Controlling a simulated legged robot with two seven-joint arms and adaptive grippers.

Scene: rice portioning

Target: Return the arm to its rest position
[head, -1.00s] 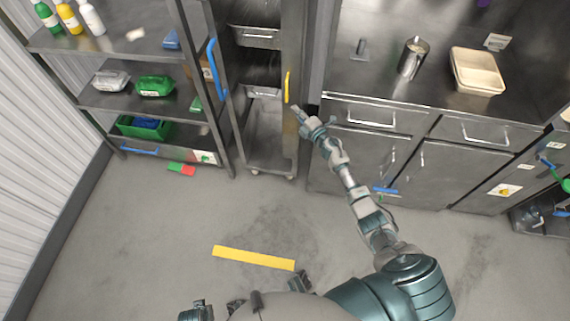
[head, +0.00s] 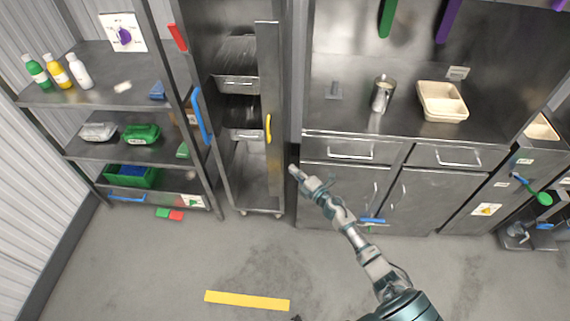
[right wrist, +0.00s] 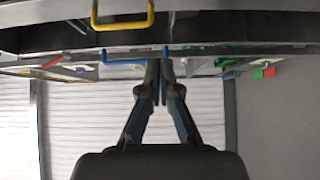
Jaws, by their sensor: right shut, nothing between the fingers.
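My right arm reaches out from the bottom right in the head view, over the floor in front of the steel cabinets. My right gripper (head: 293,170) is at its far end, near the open cart door with the yellow handle (head: 268,128). The gripper is shut and empty. In the right wrist view its two fingers (right wrist: 160,68) are together, with the yellow handle (right wrist: 122,24) beyond them at the top. I see no contact between the gripper and the handle. My left gripper does not show in the head view now.
A tray cart (head: 240,188) stands left of the counter (head: 345,118). A steel shelf (head: 100,100) with bottles and packs is farther left. A metal canister (head: 383,95) and a beige container (head: 442,101) stand on the counter. The floor with a yellow strip (head: 247,301) is open.

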